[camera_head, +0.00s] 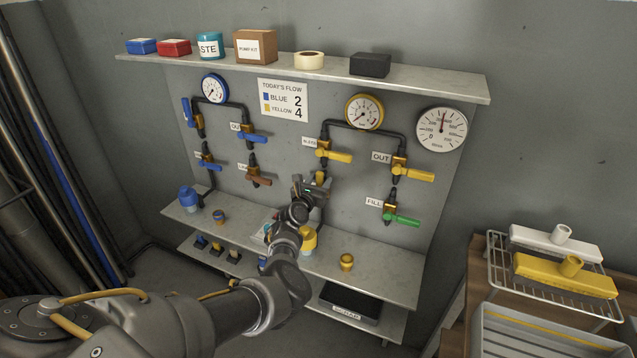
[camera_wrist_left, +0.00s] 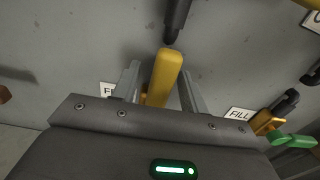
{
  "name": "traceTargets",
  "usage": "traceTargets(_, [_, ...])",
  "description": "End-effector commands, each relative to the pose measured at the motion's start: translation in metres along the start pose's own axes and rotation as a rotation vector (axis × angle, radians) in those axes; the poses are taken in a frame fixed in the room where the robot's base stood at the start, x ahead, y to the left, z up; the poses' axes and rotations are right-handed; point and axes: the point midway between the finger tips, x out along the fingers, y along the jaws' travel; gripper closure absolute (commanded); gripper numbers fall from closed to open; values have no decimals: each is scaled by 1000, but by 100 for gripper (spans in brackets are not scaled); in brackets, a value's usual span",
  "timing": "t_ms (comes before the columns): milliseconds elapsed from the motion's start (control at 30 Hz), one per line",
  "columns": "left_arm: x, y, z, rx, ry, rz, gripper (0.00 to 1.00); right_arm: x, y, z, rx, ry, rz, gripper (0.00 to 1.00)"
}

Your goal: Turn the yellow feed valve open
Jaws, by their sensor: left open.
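The yellow feed valve shows in the wrist view as a yellow lever (camera_wrist_left: 164,72) below a dark pipe end. A label starting with "F" (camera_wrist_left: 108,89) is beside it, partly hidden. In the head view only a small yellow part (camera_head: 321,177) shows, mostly hidden by my left gripper (camera_head: 311,186). The left gripper (camera_wrist_left: 160,88) is open, with one finger on either side of the lever. Gaps show between lever and fingers, though I cannot tell the depth. My right gripper is not in view.
Nearby are a yellow-handled valve (camera_head: 338,156) above, the yellow OUT valve (camera_head: 415,174) and the green FILL valve (camera_head: 403,220) to the right, and a brown-handled valve (camera_head: 258,180) to the left. A yellow container (camera_head: 308,240) and small yellow cup (camera_head: 346,262) stand on the shelf (camera_head: 385,283) below.

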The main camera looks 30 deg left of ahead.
Motion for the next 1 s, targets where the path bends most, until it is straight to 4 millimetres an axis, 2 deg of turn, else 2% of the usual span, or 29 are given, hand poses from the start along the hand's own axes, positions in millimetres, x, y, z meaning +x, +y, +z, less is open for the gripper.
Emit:
traceTargets(133, [-4, 0, 0, 1, -1, 0, 56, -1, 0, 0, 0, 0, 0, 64])
traceTargets(267, [-18, 0, 0, 1, 0, 1, 56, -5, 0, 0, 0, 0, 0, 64])
traceTargets(700, [-91, 1, -1, 1, 1, 3, 56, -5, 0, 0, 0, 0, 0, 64])
traceTargets(833, [-103, 0, -1, 0, 0, 1, 56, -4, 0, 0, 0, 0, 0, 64])
traceTargets(1000, [-108, 0, 0, 0, 1, 0, 56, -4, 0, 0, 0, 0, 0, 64])
